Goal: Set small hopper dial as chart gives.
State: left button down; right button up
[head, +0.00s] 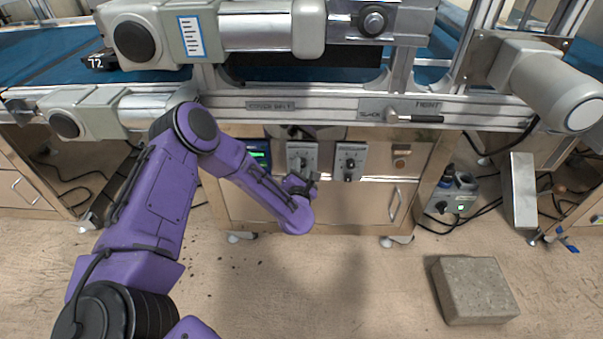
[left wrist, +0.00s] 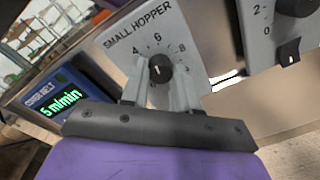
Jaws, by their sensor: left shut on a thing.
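The small hopper dial (left wrist: 160,67) is a dark round knob on a grey panel marked SMALL HOPPER, with numbers around it. A pale mark shows on the knob, but I cannot read its setting exactly. My left gripper (left wrist: 160,92) is shut on the knob, with a finger on either side of its lower part. The fingers hide part of the lower scale. In the head view, the left gripper (head: 301,183) is at the lower part of the small hopper panel (head: 301,152). A blue-edged label (head: 190,36) sits on the machine; its text is unreadable. My right gripper is not in view.
A second grey dial panel (head: 350,158) stands close on the right. A display (left wrist: 62,101) on the left reads 5 m/min. A cabinet handle (head: 395,204) projects below the panels. A grey block (head: 474,290) lies on the floor.

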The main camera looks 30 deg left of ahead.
pick_arm(q)
jog(key=shift+s+f+n+b, duration=0.1)
jog(key=shift+n+b, duration=1.15)
jog(key=shift+n, duration=0.35)
jog(key=shift+f+n+b, duration=0.1)
jog(key=shift+n+b, duration=1.1)
jog(key=shift+n, duration=0.4)
jog(key=shift+t, duration=0.3)
jog(key=c, duration=0.8)
grip_release()
jog(key=shift+r, duration=0.1)
jog(key=shift+c, duration=0.2)
jog(key=p+v, duration=0.1)
jog(key=v, duration=0.9)
jog(key=shift+s, duration=0.25)
jog(key=shift+d+r, duration=0.1)
jog(key=shift+r, duration=0.05)
